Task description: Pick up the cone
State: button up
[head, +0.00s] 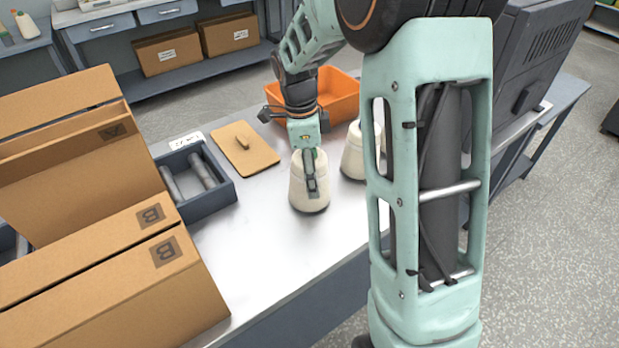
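A cream-white cone (298,196) with a dark base edge stands upright on the grey table (262,240). My gripper (311,182) points down over this cone. One dark finger lies in front of the cone's near side. The other finger is hidden, so I cannot tell whether the gripper is closed on the cone or only around it. A second cream-white cone (353,158) stands just behind and to the right, partly covered by my arm.
An orange bin (340,95) stands behind the cones. A brown board (262,158) with a small piece on it lies left of them, beside a dark tray (222,196) holding grey rods. Cardboard boxes (110,275) fill the left. The table front is clear.

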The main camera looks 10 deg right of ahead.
jog(key=c, duration=1.1)
jog(key=shift+r, duration=0.1)
jog(key=shift+c, duration=0.2)
jog(key=shift+r, duration=0.6)
jog(key=w+a+r+p, duration=0.1)
jog(key=w+a+r, duration=0.1)
jog(key=w+r, duration=0.9)
jog(key=shift+w+r+p, duration=0.3)
jog(key=shift+w+r, duration=0.05)
jog(key=shift+w, duration=1.05)
